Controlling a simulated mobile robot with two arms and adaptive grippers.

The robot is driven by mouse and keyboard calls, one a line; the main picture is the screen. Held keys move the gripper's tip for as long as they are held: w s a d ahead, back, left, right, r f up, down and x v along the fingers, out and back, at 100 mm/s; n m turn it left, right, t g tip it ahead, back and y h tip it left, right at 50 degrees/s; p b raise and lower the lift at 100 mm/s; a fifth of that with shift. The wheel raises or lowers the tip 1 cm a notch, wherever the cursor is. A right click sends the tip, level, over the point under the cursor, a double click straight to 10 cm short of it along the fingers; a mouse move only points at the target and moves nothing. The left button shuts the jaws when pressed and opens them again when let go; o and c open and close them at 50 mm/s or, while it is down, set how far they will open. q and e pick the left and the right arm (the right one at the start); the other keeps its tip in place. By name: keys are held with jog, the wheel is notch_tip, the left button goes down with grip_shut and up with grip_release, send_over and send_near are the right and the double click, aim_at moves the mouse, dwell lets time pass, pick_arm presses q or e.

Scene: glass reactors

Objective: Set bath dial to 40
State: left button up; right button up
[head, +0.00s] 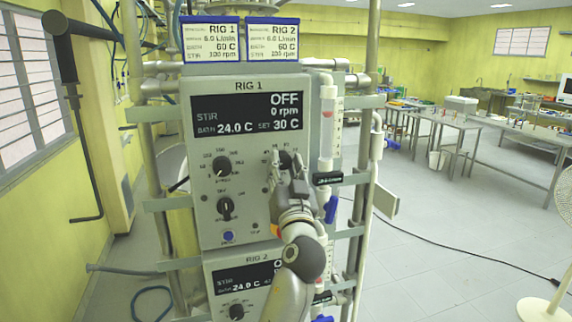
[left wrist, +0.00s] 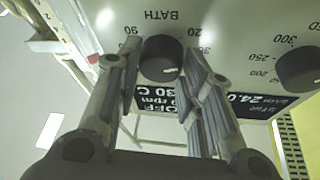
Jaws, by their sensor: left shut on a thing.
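The RIG 1 panel (head: 245,135) faces me. Its screen (head: 248,114) reads STIR OFF, 0 rpm, BATH 24.0 C and SET 30 C. My left gripper (head: 283,172) is at the panel's right-hand dial and partly covers it. In the left wrist view the black bath dial (left wrist: 161,60) sits under the label BATH, seen upside down. The left gripper's fingers (left wrist: 163,68) are on both sides of the dial and shut on it. My right gripper is not in view.
Other dials are the upper left one (head: 222,166) and the lower one (head: 225,208), above a blue button (head: 228,236). A glass flow tube (head: 327,120) and blue valve handle (head: 331,209) stand close right. The RIG 2 panel (head: 217,262) is below.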

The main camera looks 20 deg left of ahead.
pick_arm(q)
jog(key=m, duration=0.1)
jog(key=m+h+p, duration=0.1)
jog(key=shift+a+r+m+h, duration=0.1)
jog(key=shift+r+m+h, duration=0.2)
jog(key=shift+m, duration=0.1)
jog(key=shift+m+h, duration=0.6)
jog(key=shift+m, duration=0.6)
jog(key=m+h, duration=0.1)
jog(key=m, duration=0.3)
jog(key=shift+s+a+h+p, duration=0.1)
jog(key=shift+h+p, duration=0.3)
jog(key=shift+m+g+h, duration=0.4)
jog(key=shift+m+g, duration=0.1)
jog(key=shift+m, duration=1.2)
jog(key=o, duration=1)
jog(key=shift+o, duration=0.2)
